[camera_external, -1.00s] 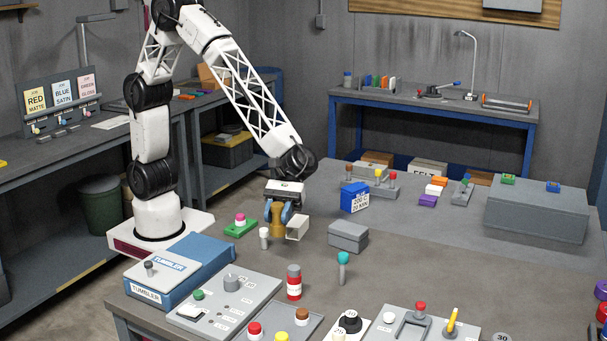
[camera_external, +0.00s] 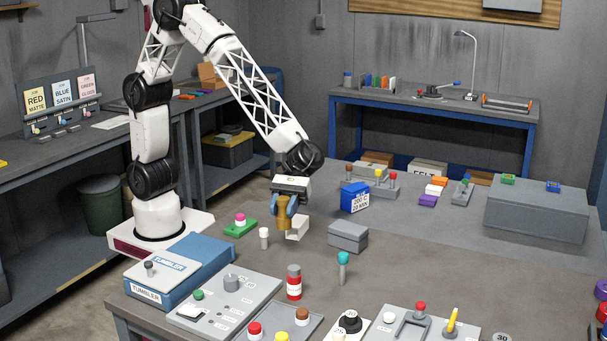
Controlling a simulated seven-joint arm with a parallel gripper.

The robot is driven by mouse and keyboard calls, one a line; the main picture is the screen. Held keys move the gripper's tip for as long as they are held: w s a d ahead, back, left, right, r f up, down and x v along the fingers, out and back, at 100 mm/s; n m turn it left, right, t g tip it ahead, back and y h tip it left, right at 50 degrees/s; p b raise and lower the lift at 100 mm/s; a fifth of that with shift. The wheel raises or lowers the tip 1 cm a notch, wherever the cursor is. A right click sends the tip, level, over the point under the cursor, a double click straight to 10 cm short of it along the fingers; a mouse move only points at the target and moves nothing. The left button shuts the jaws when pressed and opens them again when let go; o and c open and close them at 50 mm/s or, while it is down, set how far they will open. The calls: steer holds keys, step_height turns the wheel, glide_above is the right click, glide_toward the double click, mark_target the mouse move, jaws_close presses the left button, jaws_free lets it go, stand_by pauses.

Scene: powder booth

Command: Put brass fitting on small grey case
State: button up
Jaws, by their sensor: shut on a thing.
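My gripper (camera_external: 286,203) is shut on the brass fitting (camera_external: 284,219). The fitting is a brownish-gold piece hanging below the blue fingers, and it appears to be held above the table. The small grey case (camera_external: 348,237) is a closed box on the table to the right of my gripper, with its flat lid clear. A gap separates the fitting from the case in the picture.
A white block (camera_external: 298,229) stands just behind the fitting. A white-topped peg (camera_external: 264,238) is at its left, and a green piece with a pink knob (camera_external: 240,226) is farther left. A blue box (camera_external: 354,197) stands behind the case. A teal-topped peg (camera_external: 343,266) is in front of it.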

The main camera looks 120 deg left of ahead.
steer(key=s+a+m+g, duration=0.1)
steer(key=s+a, duration=0.1)
steer(key=a, duration=0.6)
steer(key=s+a+r+g, duration=0.1)
steer(key=a, duration=0.7)
steer(key=shift+s+a+r+m, duration=0.15)
steer(key=shift+s+r+m, duration=0.05)
steer(key=shift+s+m, duration=0.2)
steer(key=shift+w, duration=0.15)
glide_above(348, 227)
steer(key=shift+f, duration=0.75)
steer(key=shift+f, duration=1.75)
steer(key=shift+f, duration=0.2)
steer(key=o, duration=1.1)
steer(key=shift+c, duration=0.2)
